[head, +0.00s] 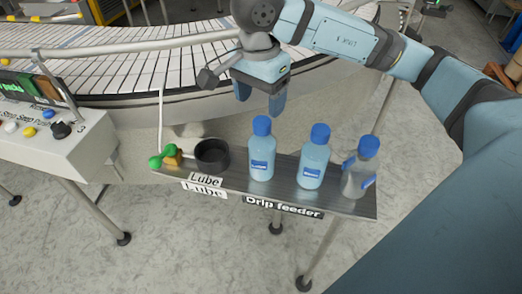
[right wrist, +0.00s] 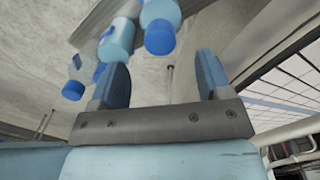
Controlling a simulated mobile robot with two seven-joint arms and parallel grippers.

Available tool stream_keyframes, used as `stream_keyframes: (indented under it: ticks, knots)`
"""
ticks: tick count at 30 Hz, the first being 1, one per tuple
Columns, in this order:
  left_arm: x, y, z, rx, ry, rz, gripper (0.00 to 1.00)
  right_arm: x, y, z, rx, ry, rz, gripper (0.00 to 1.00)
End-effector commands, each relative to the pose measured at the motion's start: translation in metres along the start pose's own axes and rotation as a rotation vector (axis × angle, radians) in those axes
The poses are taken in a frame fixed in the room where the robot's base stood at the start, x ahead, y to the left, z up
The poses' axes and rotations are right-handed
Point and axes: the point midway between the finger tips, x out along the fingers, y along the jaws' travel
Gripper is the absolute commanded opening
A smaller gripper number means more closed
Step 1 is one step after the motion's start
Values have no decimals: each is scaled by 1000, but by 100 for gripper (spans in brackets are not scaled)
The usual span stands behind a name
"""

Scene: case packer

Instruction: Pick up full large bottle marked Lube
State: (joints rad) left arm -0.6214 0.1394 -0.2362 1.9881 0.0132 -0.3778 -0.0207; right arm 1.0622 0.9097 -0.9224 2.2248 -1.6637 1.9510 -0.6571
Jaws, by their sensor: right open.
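Three bottles with blue caps stand upright on a metal shelf (head: 230,185). The left bottle (head: 261,158) and the middle bottle (head: 312,168) look filled with light blue; the right bottle (head: 355,180) looks mostly clear, with a blue label. The label texts are too small to read. My right gripper (head: 260,107) is open and empty, just above and behind the left bottle's cap. In the right wrist view its two fingers (right wrist: 162,65) are spread, with bottles beyond them, the closest one (right wrist: 161,12) near the top. My left gripper is not in view.
Signs reading Lube (head: 205,181) and Drip feeder (head: 283,207) are on the shelf's front. A curved conveyor (head: 110,60) lies behind; a control panel (head: 40,145) is at left.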

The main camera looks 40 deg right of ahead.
Motion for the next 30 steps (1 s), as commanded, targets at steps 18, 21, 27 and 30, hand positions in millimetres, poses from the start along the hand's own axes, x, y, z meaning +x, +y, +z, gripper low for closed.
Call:
stream_keyframes:
  ticks: [18,21,27,30]
  knots:
    - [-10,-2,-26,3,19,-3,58,67,0,-6,-1,-2,2,71]
    - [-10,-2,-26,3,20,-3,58,71,0,-6,-1,-1,-1,71]
    - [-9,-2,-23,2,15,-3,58,71,0,-6,-1,-1,-1,67]
    - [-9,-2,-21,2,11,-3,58,71,0,-6,-1,-1,-1,44]
